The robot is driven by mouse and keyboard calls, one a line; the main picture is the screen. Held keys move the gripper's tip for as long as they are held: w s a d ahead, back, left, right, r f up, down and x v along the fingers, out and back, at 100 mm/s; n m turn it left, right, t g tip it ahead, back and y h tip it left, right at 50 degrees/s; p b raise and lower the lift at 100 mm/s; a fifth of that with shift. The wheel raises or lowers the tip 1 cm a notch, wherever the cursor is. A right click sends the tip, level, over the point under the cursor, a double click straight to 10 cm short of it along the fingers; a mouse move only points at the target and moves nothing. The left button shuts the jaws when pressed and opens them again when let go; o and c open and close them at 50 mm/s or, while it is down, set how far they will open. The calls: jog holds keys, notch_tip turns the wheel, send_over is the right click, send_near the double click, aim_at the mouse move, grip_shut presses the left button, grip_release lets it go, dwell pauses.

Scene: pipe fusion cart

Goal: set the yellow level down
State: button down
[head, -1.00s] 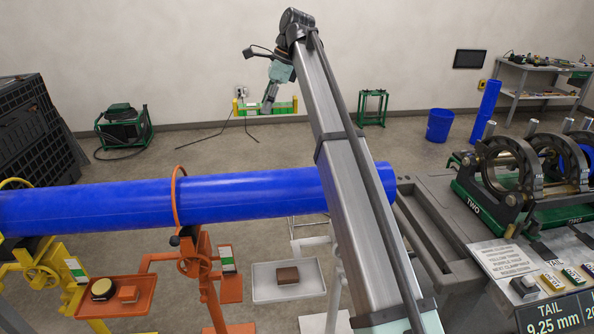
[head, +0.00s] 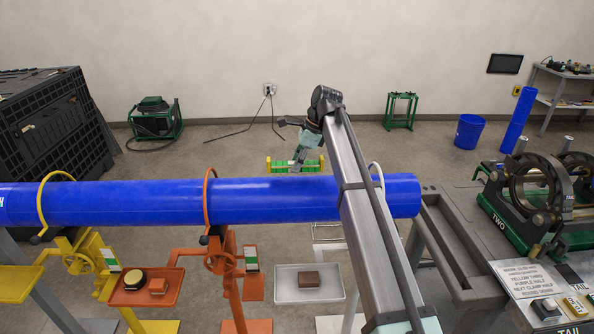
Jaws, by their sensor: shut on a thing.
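The yellow level (head: 313,167) shows as a yellow-green bar behind the long blue pipe (head: 270,200), in the upper middle of the head view. Its lower edge is close to the top outline of the pipe, and I cannot tell how high it hangs. My gripper (head: 295,164) is at the middle of the level, shut on it from above. The fingertips are small and partly hidden against the level.
The blue pipe runs across the view on a yellow stand (head: 82,252) and an orange stand (head: 222,262). The fusion machine (head: 500,205) is at right.

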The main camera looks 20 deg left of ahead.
jog(key=shift+f+p, duration=0.55)
jog(key=shift+f, duration=1.35)
jog(key=shift+f, duration=0.15)
jog(key=c, duration=0.8)
grip_release()
jog(key=shift+o, duration=0.2)
jog(key=b+v, duration=0.3)
jog(key=v, duration=0.9)
jog(key=shift+b, duration=0.35)
